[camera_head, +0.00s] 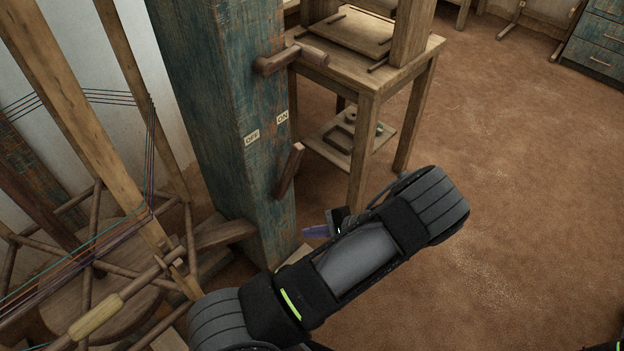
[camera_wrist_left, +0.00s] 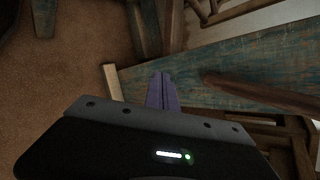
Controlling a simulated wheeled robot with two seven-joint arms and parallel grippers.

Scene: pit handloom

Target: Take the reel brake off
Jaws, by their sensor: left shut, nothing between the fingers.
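The brake lever (camera_head: 289,170) is a short brown wooden bar on the side of a worn blue-green post (camera_head: 225,120). It is tilted, with its upper end leaning right, on the side of the ON label (camera_head: 282,118); the OFF label (camera_head: 251,137) is further left. The reel (camera_head: 95,265), with wooden arms and coloured threads, stands left of the post. My left gripper (camera_head: 318,231) is low and to the right of the lever, apart from it, partly hidden by my arm. In the left wrist view its purple fingers (camera_wrist_left: 162,92) are shut and empty, beside a brown bar (camera_wrist_left: 262,92), probably the lever.
A wooden handle (camera_head: 290,57) sticks out higher on the post. A wooden table (camera_head: 365,80) with a lower shelf stands behind. Blue drawers (camera_head: 598,45) are at the far right. The brown floor (camera_head: 520,190) on the right is clear.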

